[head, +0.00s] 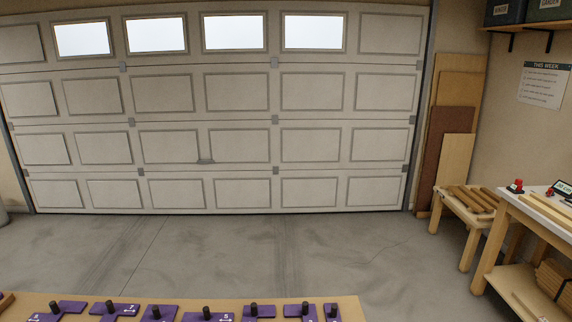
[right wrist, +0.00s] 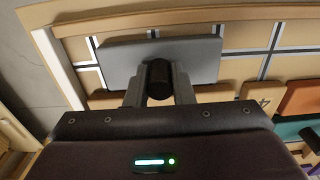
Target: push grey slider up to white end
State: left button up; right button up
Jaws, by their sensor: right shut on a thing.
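The grey slider (right wrist: 200,52) is a flat grey block with an upright black knob (right wrist: 159,78). It lies in the upper middle of the right wrist view, on a tan board marked with white and dark lines (right wrist: 262,40). My right gripper (right wrist: 160,84) has its two fingers shut on the knob, one on each side. The slider reaches out past both fingers, and the gripper body hides what lies below it. I cannot make out a white end for certain. Neither gripper shows in the head view.
A wooden rim (right wrist: 150,16) borders the board. An orange block (right wrist: 300,98), a tan numbered tile (right wrist: 262,97) and a teal piece (right wrist: 296,128) lie at the right. In the head view, purple pieces with black knobs (head: 207,312) line the bench's far edge; open floor lies beyond.

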jog(key=shift+d, duration=0.15)
jog(key=shift+d+r+p, duration=0.15)
jog(key=shift+d+p, duration=0.55)
jog(key=shift+d, duration=0.1)
jog(key=shift+w+d+p, duration=0.1)
jog(key=shift+d+p, duration=0.35)
jog(key=shift+d, duration=0.75)
jog(key=o, duration=0.8)
jog(key=shift+c, duration=0.2)
jog(key=shift+a, duration=0.1)
notch_tip(320, 180, up, 7)
jog(key=shift+r, duration=0.15)
